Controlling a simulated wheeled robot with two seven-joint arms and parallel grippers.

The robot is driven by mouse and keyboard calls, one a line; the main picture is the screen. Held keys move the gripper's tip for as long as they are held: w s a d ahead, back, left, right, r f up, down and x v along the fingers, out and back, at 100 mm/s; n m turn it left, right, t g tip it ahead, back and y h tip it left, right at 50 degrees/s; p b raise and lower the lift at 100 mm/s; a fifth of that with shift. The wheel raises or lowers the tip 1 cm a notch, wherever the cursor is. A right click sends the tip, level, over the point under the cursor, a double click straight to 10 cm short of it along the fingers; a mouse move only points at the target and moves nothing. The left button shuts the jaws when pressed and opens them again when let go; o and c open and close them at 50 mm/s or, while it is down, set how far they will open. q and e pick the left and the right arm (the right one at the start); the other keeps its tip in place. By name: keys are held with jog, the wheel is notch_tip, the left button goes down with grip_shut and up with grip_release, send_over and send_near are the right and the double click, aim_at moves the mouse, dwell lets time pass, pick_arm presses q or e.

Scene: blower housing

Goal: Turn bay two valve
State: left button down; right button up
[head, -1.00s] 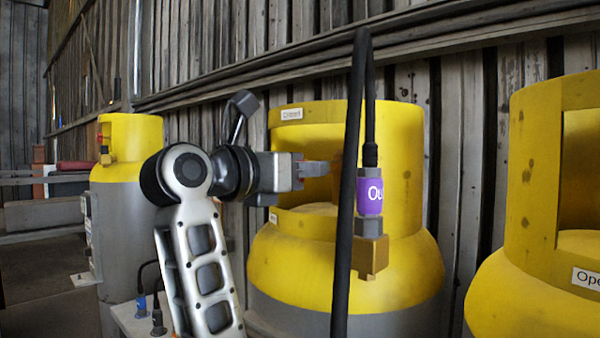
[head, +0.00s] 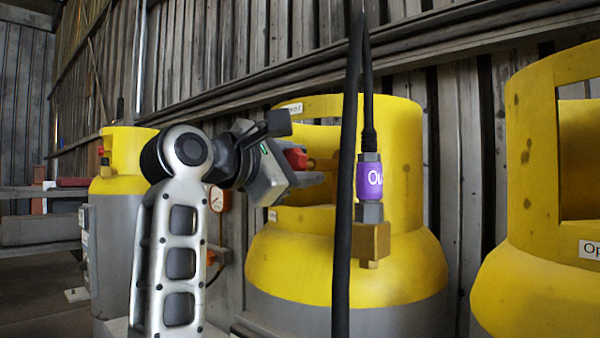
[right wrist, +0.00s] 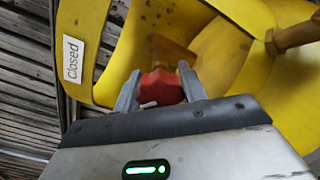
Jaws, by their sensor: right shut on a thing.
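The valve is a red knob (head: 296,158) inside the collar opening of the middle yellow-topped gas cylinder (head: 345,270). My right gripper (head: 312,170) reaches into this opening from the left and is tilted. In the right wrist view the red knob (right wrist: 160,88) sits between the two fingers of my right gripper (right wrist: 158,90), which are shut on it. A brass stem shows behind the knob. A white label (right wrist: 72,58) on the collar reads "Closed". No bay number is legible. My left gripper is out of view.
A black hose (head: 348,190) and a purple-banded connector (head: 369,180) with a brass block hang in front of the middle cylinder, right of my gripper. Another cylinder (head: 530,180) stands close at right; one more (head: 128,160) stands at left. A plank wall is behind.

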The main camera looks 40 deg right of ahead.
jog(key=m, duration=0.2)
jog(key=shift+f+m+b, duration=0.1)
jog(key=shift+m+b, duration=0.3)
jog(key=m, duration=0.2)
jog(key=shift+m+b, duration=0.35)
jog(key=shift+m, duration=1.15)
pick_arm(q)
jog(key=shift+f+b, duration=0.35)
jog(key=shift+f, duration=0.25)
pick_arm(e)
jog(key=shift+m, duration=1.1)
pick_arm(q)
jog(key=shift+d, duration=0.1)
pick_arm(e)
jog(key=o, duration=1)
jog(key=shift+c, duration=0.2)
